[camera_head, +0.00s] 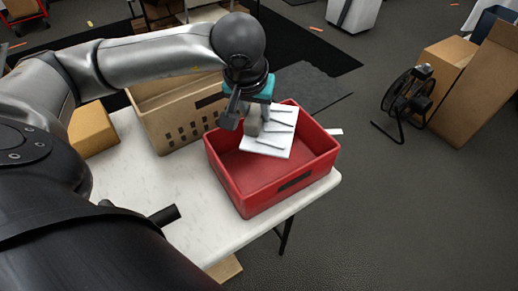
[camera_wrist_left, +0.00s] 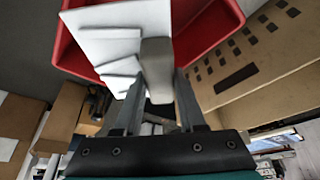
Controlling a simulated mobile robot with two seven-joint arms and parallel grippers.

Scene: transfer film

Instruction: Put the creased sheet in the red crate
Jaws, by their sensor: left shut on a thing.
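The creased sheet (camera_head: 268,146) is a white sheet with several raised folds, held at a tilt over the opening of the red crate (camera_head: 262,199). My left gripper (camera_head: 257,124) points down above the crate and is shut on the sheet. In the left wrist view the sheet (camera_wrist_left: 138,20) extends beyond the fingers (camera_wrist_left: 155,75), with the red crate (camera_wrist_left: 205,25) behind it. I cannot tell whether the sheet touches the crate floor. My right gripper is not in view.
The crate stands on a white table (camera_head: 188,199) near its right edge. A tan crate (camera_head: 172,127) stands behind and to the left, beside a cardboard box (camera_head: 93,130). A black fan-like reel (camera_head: 406,98) and a large cardboard box (camera_head: 470,80) are on the floor at right.

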